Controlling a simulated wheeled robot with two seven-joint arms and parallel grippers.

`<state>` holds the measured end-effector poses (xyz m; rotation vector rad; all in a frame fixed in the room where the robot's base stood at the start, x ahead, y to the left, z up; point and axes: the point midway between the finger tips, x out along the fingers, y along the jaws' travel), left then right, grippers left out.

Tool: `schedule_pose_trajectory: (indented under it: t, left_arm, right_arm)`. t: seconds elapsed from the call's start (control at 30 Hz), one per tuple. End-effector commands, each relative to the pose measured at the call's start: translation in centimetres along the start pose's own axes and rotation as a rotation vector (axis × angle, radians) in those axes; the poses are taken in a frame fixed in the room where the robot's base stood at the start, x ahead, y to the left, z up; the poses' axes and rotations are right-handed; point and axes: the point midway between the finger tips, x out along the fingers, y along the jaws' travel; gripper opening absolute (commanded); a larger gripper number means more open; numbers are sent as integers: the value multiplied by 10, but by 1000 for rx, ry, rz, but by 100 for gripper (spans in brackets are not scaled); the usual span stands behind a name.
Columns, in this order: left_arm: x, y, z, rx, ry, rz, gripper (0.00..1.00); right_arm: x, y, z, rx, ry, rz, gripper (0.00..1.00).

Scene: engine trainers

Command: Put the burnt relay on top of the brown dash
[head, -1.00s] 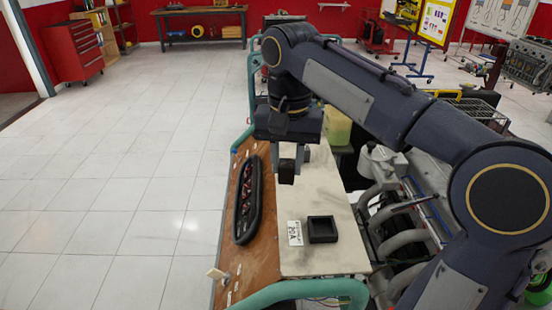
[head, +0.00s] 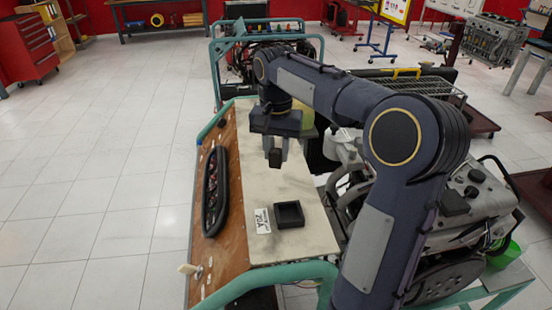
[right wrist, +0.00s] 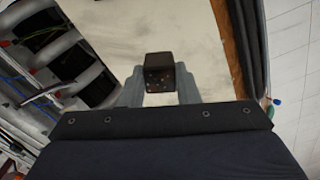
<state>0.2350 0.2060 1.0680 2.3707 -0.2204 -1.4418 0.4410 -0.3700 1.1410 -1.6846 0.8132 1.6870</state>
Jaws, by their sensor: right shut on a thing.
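The relay (head: 275,158) is a small dark cube held between the fingertips of my right gripper (head: 276,151). In the right wrist view, the gripper (right wrist: 160,88) is shut on the relay (right wrist: 159,70), with pale terrain of the panel behind it. The relay hangs over the cream panel, right of the brown dash (head: 238,245). The dash is a wood-coloured sloping board along the trainer's left side; its edge also shows in the right wrist view (right wrist: 233,38). My left gripper is not in view.
A black-rimmed gauge cluster (head: 207,225) sits in the brown dash. An open black square tray (head: 289,214) and a white 20A label (head: 262,221) lie on the cream panel (head: 300,245). A green tube frame (head: 265,280) borders the front; engine parts stand right.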

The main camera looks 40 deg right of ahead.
Motion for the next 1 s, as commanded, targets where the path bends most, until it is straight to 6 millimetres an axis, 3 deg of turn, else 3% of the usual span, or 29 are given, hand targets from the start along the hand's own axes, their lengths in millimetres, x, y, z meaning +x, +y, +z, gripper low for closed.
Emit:
schedule_pose_trajectory:
  t: [0.27, 0.43, 0.87, 0.9, 1.0]
  left_arm:
    - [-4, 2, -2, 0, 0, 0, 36]
    - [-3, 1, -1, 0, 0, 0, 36]
    - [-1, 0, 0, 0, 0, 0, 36]
    - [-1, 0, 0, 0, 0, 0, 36]
    - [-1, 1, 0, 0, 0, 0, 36]
  right_arm:
    - [22, -3, -18, 1, -2, 2, 6]
    - [46, -2, -16, -1, -2, 1, 6]
    - [54, -3, -16, -1, -1, 0, 6]
    - [53, -3, -16, -1, 0, -1, 31]
    - [53, -3, -16, -1, 0, -1, 44]
